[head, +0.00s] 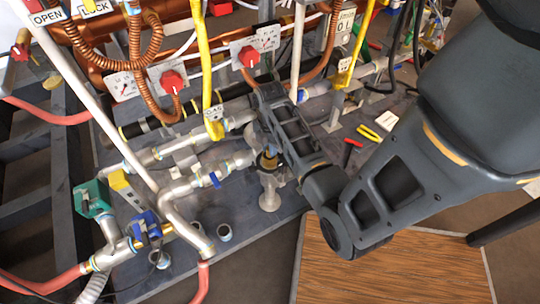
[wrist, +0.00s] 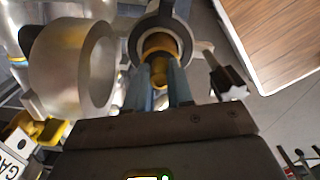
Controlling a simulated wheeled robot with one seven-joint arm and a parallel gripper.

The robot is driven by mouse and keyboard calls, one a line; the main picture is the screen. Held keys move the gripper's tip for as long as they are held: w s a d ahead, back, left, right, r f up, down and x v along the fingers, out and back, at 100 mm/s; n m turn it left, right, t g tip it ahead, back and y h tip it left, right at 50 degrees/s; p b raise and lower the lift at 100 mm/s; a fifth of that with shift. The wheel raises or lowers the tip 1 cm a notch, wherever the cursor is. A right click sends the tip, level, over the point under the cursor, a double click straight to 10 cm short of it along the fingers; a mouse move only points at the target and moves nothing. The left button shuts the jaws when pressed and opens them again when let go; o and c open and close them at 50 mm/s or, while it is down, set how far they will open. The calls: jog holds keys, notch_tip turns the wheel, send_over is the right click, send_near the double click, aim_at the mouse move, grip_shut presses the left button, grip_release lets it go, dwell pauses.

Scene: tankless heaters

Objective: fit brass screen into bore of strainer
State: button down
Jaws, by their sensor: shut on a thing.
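The brass screen (wrist: 159,72) is held between the two fingers of my gripper (wrist: 161,88) in the wrist view. Its far end lines up with the round bore of the silver strainer (wrist: 184,32), and the strainer's rim shows around it. I cannot tell how deep the screen sits in the bore. In the head view the brass screen (head: 268,161) shows just above the upright strainer body (head: 270,192). My gripper there is mostly hidden behind my arm.
A large metal ring (wrist: 72,65) stands close to the left of my gripper in the wrist view. A dark knob (wrist: 228,82) is close on the right. Pipes with a blue-handled valve (head: 215,180) run left of the strainer. A wooden top (head: 400,270) lies at the front right.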

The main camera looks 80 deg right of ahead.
aim_at(269, 159)
jog(key=shift+f+b, duration=0.55)
jog(key=shift+f, duration=1.65)
jog(key=c, duration=1)
grip_release()
